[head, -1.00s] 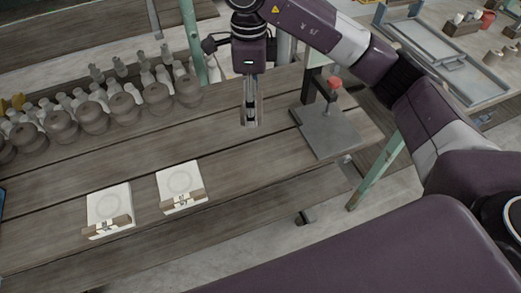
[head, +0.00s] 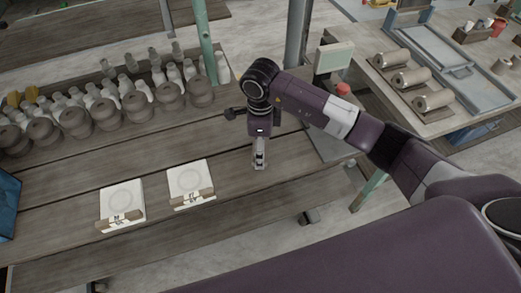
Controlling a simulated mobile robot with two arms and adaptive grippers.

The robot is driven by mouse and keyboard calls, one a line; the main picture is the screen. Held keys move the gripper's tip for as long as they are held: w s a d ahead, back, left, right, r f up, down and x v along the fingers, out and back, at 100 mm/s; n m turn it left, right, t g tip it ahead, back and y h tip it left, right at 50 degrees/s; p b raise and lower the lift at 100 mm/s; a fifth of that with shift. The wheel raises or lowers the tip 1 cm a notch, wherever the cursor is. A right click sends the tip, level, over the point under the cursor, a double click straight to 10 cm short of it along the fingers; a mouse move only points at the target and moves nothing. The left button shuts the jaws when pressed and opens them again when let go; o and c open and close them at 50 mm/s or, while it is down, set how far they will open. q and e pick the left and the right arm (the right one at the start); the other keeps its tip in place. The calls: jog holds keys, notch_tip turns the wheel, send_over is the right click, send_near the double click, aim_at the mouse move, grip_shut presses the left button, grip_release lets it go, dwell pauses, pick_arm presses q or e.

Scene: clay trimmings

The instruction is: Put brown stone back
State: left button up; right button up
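My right gripper (head: 260,164) points down over the wooden bench, right of the two white tiles. Its fingers look close together, but they are too small to tell if they are shut or hold anything. I cannot single out a brown stone for sure. Several round grey-brown lumps (head: 171,97) stand in a row at the back left of the bench. The left white tile (head: 121,197) and right white tile (head: 187,176) each bear a faint ring and have a brown labelled strip at the front. My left gripper is not in view.
Several pale bottles (head: 190,71) stand behind the lumps. A green post (head: 204,40) rises behind the bench. A press with a red knob (head: 343,89) is partly hidden behind my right arm. A side table at right holds clay rolls (head: 413,77) and a grey tray (head: 437,50).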

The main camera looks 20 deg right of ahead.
jog(key=shift+f, duration=0.95)
jog(key=shift+f, duration=0.1)
jog(key=shift+f, duration=0.15)
jog(key=o, duration=1.1)
jog(key=shift+r, duration=0.4)
notch_tip(320, 180, up, 10)
jog(key=b, duration=0.3)
jog(key=shift+r, duration=0.85)
